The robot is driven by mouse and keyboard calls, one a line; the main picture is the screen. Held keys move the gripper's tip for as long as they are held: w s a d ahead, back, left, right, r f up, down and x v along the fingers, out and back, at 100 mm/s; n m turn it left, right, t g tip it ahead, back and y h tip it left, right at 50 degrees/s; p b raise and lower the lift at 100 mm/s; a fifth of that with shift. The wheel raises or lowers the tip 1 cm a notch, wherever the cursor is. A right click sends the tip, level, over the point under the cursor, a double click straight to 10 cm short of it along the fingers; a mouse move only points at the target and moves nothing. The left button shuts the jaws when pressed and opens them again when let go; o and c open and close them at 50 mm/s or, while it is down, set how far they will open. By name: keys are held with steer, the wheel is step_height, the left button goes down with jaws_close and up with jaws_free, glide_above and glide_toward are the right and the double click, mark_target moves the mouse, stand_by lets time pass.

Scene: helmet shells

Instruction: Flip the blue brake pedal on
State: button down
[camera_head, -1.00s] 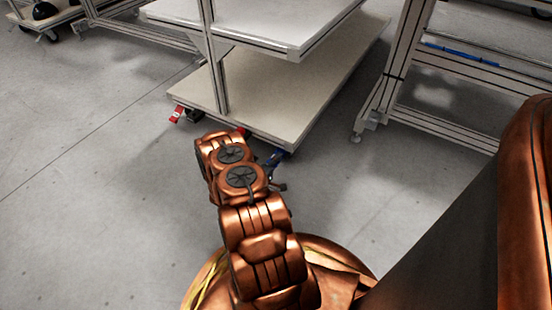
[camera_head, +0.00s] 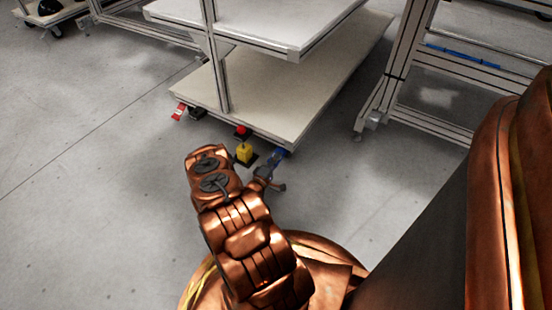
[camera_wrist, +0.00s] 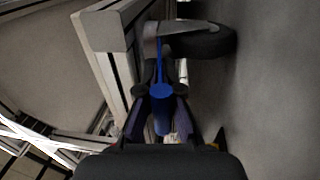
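The blue brake pedal (camera_head: 281,153) is at the near lower corner of a wheeled rack, close to the floor. In the wrist view the blue pedal (camera_wrist: 161,96) is in the middle, beside a dark caster wheel (camera_wrist: 200,40). My gripper (camera_head: 265,173) is low by that corner, right at the pedal. In the wrist view its two dark fingers (camera_wrist: 160,92) stand apart on either side of the pedal. Contact between fingers and pedal cannot be made out. My gripper looks open.
The rack's pale lower shelf (camera_head: 300,85) overhangs the pedal. Another metal frame (camera_head: 430,120) stands right. Floor at left is clear.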

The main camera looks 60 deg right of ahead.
steer(key=c, duration=1.4)
jaws_free()
steer(key=shift+s, duration=0.1)
steer(key=shift+o, duration=0.2)
steer(key=a, duration=0.4)
steer(key=w+a+f, duration=0.1)
steer(key=a, duration=0.6)
steer(key=shift+w+a+f, duration=0.2)
steer(key=shift+a+f, duration=0.1)
steer(key=shift+a, duration=0.05)
